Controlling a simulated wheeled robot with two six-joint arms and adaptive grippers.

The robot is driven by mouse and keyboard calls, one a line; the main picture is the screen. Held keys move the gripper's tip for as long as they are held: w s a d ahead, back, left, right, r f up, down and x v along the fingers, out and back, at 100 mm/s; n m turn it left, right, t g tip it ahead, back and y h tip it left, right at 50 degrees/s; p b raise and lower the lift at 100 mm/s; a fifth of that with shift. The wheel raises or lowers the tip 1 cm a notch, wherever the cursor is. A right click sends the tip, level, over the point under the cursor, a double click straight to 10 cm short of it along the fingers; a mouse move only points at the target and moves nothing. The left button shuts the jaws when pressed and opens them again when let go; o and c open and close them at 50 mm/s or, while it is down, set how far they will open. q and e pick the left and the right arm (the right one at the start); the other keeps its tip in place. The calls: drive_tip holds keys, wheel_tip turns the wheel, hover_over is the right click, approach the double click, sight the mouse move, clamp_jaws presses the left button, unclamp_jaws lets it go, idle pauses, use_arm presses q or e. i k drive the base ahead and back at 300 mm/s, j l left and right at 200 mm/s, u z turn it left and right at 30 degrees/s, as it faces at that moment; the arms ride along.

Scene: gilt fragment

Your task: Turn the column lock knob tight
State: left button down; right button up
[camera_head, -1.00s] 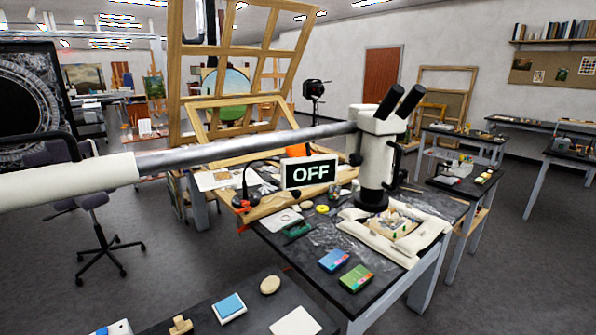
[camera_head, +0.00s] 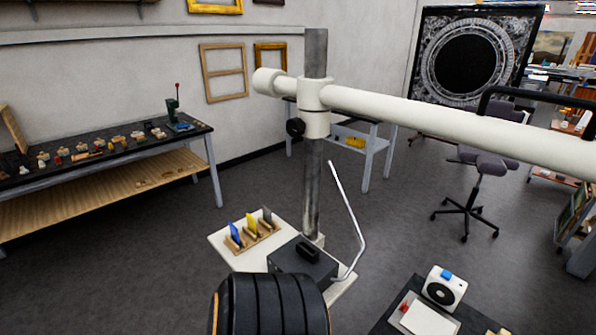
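The column lock knob (camera_head: 295,128) is a small black knob on the left side of the white collar (camera_head: 315,95). The collar sits around the upright grey metal column (camera_head: 312,185). A white horizontal boom (camera_head: 430,113) runs from the collar to the right edge of the view. I cannot tell from here how tight the knob is. Neither of my grippers is in view, and nothing touches the knob.
A dark table (camera_head: 190,139) stands left. An office chair (camera_head: 474,190) stands right. Grey floor lies between.

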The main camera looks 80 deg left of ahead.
sight(296, 128)
drive_tip(key=u, duration=2.35)
